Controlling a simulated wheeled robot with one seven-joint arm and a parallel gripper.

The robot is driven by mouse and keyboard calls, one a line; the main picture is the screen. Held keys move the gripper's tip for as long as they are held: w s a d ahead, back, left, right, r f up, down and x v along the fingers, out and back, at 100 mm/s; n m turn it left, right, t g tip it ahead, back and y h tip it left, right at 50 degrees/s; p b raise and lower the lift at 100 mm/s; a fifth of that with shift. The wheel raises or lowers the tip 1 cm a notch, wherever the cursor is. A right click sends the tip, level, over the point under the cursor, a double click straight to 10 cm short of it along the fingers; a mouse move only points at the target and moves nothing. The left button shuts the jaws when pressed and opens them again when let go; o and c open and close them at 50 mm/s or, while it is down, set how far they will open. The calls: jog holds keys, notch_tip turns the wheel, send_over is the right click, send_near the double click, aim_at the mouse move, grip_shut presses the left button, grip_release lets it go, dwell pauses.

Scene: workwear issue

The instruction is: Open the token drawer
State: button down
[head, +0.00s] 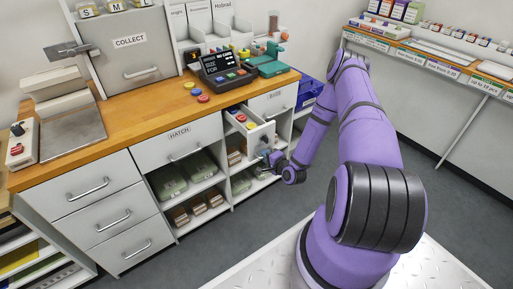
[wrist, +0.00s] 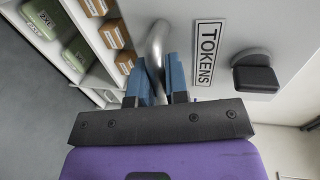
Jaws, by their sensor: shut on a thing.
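The token drawer (head: 262,138) stands pulled out from under the counter, and coloured tokens show inside it in the head view. In the wrist view its pale front (wrist: 225,20) carries a TOKENS label (wrist: 207,52), a curved metal handle (wrist: 158,38) and a black block-shaped fitting (wrist: 255,76). My gripper (head: 268,157) is at the drawer's front in the head view. In the wrist view its blue fingers (wrist: 160,78) are shut on the handle, one on each side of the bar.
The wooden counter (head: 120,132) holds a dark till-like device (head: 222,70) and loose coloured tokens. Open shelves with green and brown boxes (head: 208,198) lie below. The floor right of my gripper is clear.

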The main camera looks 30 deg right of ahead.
jog(key=f+v, duration=0.2)
jog(key=v, duration=0.9)
jog(key=shift+s+f, duration=0.15)
jog(key=shift+f, duration=0.05)
jog(key=c, duration=1.1)
grip_release()
